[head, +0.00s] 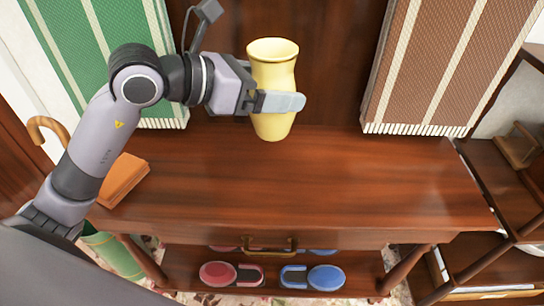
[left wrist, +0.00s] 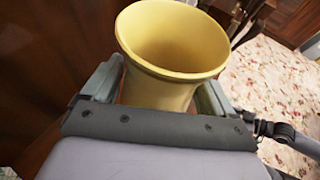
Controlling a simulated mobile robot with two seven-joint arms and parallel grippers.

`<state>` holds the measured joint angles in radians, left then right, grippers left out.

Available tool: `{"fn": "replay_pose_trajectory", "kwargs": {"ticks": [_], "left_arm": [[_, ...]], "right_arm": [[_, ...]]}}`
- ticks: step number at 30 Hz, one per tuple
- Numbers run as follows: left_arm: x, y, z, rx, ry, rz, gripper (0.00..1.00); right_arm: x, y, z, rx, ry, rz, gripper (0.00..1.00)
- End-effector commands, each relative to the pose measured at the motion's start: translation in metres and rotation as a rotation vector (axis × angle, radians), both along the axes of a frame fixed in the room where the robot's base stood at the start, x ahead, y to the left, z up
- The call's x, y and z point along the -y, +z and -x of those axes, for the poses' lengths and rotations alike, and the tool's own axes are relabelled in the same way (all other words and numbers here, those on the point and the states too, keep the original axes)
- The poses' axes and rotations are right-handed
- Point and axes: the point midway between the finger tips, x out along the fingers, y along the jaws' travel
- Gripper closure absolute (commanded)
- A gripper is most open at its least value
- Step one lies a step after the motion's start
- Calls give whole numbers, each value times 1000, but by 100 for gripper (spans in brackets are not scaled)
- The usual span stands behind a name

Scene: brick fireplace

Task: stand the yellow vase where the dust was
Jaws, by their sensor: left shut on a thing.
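The yellow vase (head: 273,62) is upright in my left gripper (head: 276,102), over the back middle of the wooden console table (head: 330,190). The gripper is shut around the vase's middle, with one finger showing across its front. In the left wrist view the vase (left wrist: 172,38) shows its open, empty-looking mouth between the two fingers of the left gripper (left wrist: 158,92). I cannot tell whether the vase's base touches the tabletop. No dust shows on the table. My right gripper is not in view.
An orange-brown book or box (head: 123,180) lies at the table's left. A green striped textile (head: 100,50) and a brown striped one (head: 430,65) hang behind. Red and blue slippers (head: 325,277) are on the shelf below. The tabletop's middle and right are clear.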

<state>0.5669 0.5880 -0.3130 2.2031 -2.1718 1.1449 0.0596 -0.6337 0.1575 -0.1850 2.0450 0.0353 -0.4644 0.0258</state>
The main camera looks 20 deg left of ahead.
Motion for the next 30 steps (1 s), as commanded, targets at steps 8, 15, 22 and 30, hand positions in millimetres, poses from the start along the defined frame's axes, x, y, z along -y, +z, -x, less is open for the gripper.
{"fn": "replay_pose_trajectory", "kwargs": {"ticks": [8,15,22,30], "left_arm": [[0,-72,0,-2,-1,2,56],[0,-93,0,4,-2,2,56],[0,-124,0,0,-2,2,56],[0,-134,0,6,-1,2,56]], "right_arm": [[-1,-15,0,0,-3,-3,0],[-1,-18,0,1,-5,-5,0],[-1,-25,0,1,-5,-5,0],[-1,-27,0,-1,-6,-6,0]]}}
